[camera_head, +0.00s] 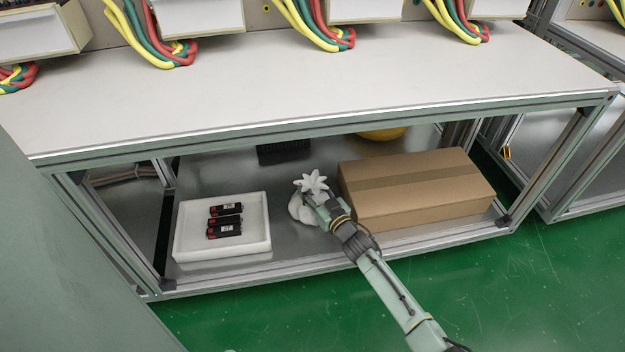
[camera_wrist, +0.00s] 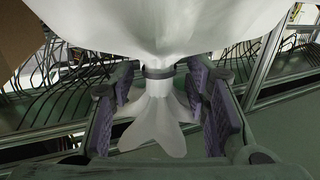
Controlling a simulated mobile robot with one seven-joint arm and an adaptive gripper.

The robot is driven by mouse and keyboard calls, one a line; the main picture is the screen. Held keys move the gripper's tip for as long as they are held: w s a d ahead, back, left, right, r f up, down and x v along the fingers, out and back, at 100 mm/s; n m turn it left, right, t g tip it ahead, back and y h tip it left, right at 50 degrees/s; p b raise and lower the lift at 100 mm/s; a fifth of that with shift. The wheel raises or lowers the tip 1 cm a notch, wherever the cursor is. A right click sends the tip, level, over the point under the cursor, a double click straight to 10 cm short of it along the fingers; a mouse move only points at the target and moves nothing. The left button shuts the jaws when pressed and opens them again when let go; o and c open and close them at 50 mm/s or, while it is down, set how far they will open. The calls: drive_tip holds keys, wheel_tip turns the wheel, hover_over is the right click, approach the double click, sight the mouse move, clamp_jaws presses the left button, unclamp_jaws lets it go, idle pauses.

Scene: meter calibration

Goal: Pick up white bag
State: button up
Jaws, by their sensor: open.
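The white bag (camera_head: 301,211) sits on the lower metal shelf, between the white tray and the cardboard box. Its tied neck flares out into a frilled top. In the wrist view the bag's white body (camera_wrist: 160,25) fills the top of the picture, and its neck with a dark tie hangs down in the middle. My gripper (camera_head: 322,203) is at the bag, partly covering it in the head view. In the wrist view my gripper (camera_wrist: 165,105) is open, with its dark finger pads on either side of the tied neck. Gaps show between the pads and the neck.
The white tray (camera_head: 182,235) with black-and-red batteries (camera_head: 225,220) stands left of the bag. The cardboard box (camera_head: 420,190) stands close on the right. The worktop (camera_head: 300,85) and its front rail overhang the shelf. A black item (camera_head: 284,152) and a yellow object (camera_head: 382,134) lie behind.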

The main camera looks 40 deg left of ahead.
clamp_jaws()
idle(0.5)
idle(0.4)
